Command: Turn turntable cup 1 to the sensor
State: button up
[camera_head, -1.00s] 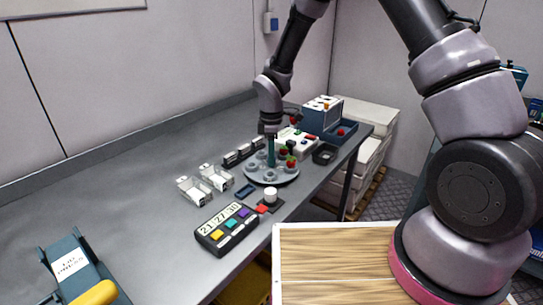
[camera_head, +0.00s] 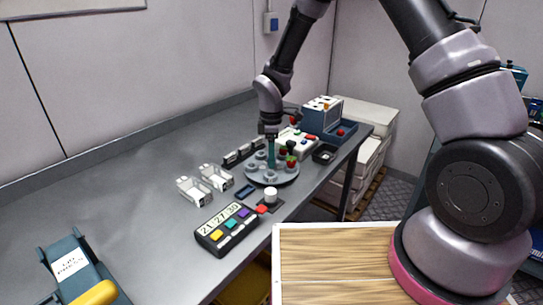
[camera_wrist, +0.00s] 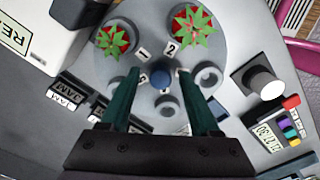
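The round grey turntable (camera_head: 262,178) stands on the bench under my gripper. The wrist view shows its plate (camera_wrist: 222,45) with several cups around a blue centre knob (camera_wrist: 160,77). Two cups hold red berries with green leaves, one at the upper left (camera_wrist: 115,38) and one at the upper right (camera_wrist: 190,25). Small number tags, one reading 2 (camera_wrist: 170,47), sit near the knob. My gripper (camera_wrist: 158,73) points down with its dark green fingers open on either side of the knob, with gaps visible. A white cylinder on a dark base (camera_wrist: 264,83), possibly the sensor, stands beside the turntable.
A button box with a number display (camera_head: 226,229) stands in front of the turntable. Two white trays (camera_head: 196,190) lie to its left. A blue machine (camera_head: 322,114) and a white box (camera_head: 297,142) stand behind. The bench's left part is largely clear.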

notch_tip(320, 180, up, 11)
dwell(0.5)
notch_tip(320, 180, up, 11)
dwell(1.4)
